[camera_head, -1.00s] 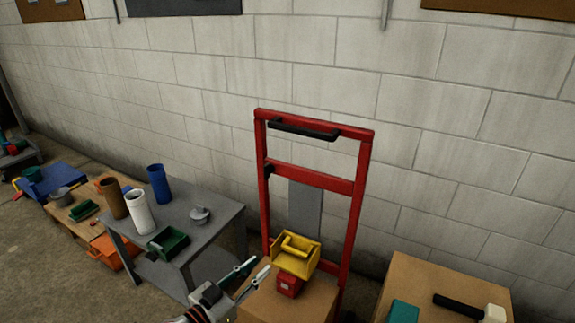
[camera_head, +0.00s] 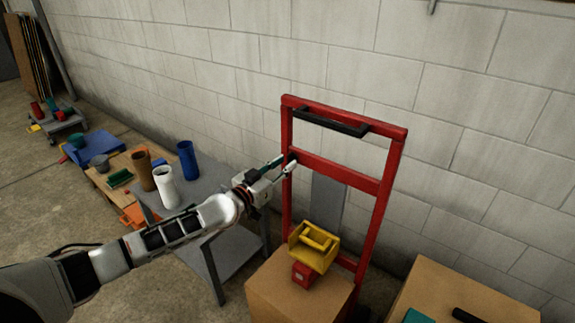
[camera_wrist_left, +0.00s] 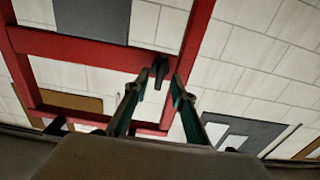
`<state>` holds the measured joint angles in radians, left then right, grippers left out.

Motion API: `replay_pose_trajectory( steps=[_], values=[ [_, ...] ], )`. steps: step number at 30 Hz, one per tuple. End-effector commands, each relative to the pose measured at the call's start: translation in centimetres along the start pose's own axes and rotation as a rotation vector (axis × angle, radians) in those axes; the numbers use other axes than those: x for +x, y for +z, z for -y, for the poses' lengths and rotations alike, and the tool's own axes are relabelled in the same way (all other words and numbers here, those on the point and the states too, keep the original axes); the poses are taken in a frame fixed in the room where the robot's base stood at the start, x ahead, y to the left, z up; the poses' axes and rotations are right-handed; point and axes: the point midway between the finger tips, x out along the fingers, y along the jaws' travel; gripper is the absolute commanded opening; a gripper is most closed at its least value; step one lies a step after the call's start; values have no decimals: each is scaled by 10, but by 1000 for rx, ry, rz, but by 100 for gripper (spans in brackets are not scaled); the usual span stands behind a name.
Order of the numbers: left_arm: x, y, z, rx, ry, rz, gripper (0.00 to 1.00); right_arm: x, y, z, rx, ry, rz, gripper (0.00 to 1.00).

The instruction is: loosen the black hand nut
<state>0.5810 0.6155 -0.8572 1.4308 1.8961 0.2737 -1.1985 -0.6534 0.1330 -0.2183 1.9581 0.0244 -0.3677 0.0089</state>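The black hand nut (camera_wrist_left: 161,68) sits on the red frame of the upright hand truck (camera_head: 340,172), where the crossbar meets the left post. In the head view the nut (camera_head: 292,156) is small and partly covered by my gripper. My left gripper (camera_head: 285,163) is at the left post with its fingers pointing at the nut. In the left wrist view the two green-and-grey fingers (camera_wrist_left: 158,84) are spread, with the nut showing in the gap at and beyond their tips. I cannot tell whether either finger touches it. My right gripper is out of view.
A cardboard box (camera_head: 290,291) carries a yellow bin (camera_head: 313,247) and a red object (camera_head: 303,274) close below. Another box (camera_head: 450,285) is at right. A grey table (camera_head: 226,184) with cylinders stands left, under my arm. A block wall is behind.

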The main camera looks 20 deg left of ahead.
Motion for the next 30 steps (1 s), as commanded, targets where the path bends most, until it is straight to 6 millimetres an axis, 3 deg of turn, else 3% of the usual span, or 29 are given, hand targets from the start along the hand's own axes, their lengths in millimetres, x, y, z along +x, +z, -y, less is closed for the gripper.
replay_pose_trajectory(
  steps=[6,14,17,18,30],
  values=[
    [16,0,0,-1,0,0,25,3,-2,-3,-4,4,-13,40],
    [18,0,0,-1,0,0,25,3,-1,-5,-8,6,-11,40],
    [17,0,0,-1,0,0,2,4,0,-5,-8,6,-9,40],
    [17,0,0,-1,0,0,0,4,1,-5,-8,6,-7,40],
    [17,0,0,-37,0,1,0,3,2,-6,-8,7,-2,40]
  ],
)
